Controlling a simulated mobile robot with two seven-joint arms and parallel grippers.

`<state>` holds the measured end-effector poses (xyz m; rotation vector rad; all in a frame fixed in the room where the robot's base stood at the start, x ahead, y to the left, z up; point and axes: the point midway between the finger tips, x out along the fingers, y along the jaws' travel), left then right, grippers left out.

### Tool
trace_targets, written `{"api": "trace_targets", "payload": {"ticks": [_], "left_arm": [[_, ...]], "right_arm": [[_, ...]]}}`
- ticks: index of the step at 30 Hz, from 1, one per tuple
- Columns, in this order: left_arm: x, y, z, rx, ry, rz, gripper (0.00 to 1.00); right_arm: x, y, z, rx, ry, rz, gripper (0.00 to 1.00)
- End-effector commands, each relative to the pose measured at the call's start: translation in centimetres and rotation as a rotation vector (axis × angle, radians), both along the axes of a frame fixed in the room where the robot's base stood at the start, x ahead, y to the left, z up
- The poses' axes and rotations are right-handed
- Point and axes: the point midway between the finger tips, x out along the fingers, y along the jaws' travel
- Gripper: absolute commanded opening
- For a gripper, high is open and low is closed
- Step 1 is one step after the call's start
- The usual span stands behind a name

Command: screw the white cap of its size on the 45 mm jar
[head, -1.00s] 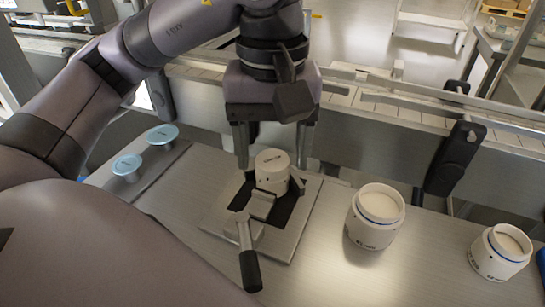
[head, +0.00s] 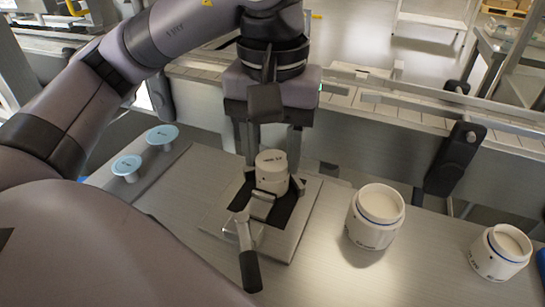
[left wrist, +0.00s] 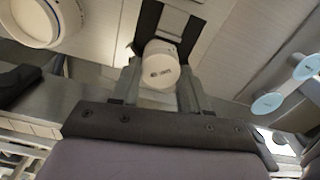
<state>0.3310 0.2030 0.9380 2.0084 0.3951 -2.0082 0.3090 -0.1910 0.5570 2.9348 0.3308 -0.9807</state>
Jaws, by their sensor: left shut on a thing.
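A small white jar with a white cap (head: 271,160) on top stands upright in the clamp (head: 246,230) on a square metal plate. The seam between cap and jar is hard to make out. My left gripper (head: 272,168) points down over it, one finger on each side, shut on the cap. The far side of the cap is hidden. My right gripper is not in view.
A larger open white jar (head: 375,218) with a blue ring stands right of the clamp. Another open white jar (head: 499,252) stands farther right. A metal rail runs behind the table.

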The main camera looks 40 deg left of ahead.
Motion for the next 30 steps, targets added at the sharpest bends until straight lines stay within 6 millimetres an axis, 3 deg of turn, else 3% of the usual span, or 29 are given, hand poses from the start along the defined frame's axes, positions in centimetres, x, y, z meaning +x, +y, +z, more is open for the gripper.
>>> {"api": "trace_targets", "payload": {"ticks": [7, 20, 30], "left_arm": [[0.01, -0.05, -0.02, 0.0, 0.0, -0.232, 0.18], [0.01, -0.07, -0.03, 0.0, 0.0, -0.286, 0.18], [-0.01, -0.14, -0.06, 0.0, 0.001, -0.642, 0.18]], "right_arm": [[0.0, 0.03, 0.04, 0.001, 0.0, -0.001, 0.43], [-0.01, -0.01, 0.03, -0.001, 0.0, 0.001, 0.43], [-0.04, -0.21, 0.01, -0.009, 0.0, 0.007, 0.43]]}}
